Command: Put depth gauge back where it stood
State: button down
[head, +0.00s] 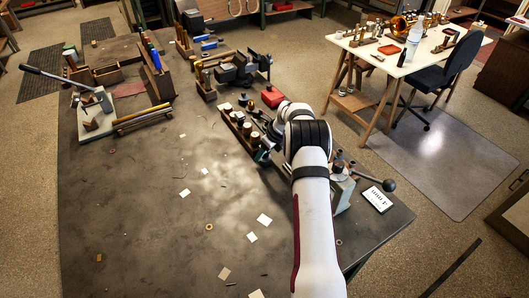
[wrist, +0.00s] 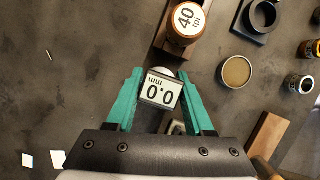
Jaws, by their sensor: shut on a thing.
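In the wrist view the depth gauge (wrist: 160,90) is a small device with a pale display reading 0.0 mm, upside down in the picture. My gripper (wrist: 163,83) has its two teal fingers shut on it, one on each side. The lower part of the gauge is hidden, and I cannot tell whether it touches anything. In the head view my gripper (head: 263,156) is mostly hidden behind my arm, at the near end of a wooden rack (head: 237,134) on the dark workbench (head: 140,220). I cannot make out the gauge there.
Close by in the wrist view are a wooden holder with a "40 tpi" container (wrist: 185,20), a round tin (wrist: 236,72), a black ring block (wrist: 262,15) and small jars (wrist: 300,83). A red box (head: 277,97) stands behind the rack. Paper scraps lie on the mostly clear bench left.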

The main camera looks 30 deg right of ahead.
jog(key=shift+f, duration=0.15)
grip_release()
dwell(0.5)
jog(key=shift+r, duration=3.5)
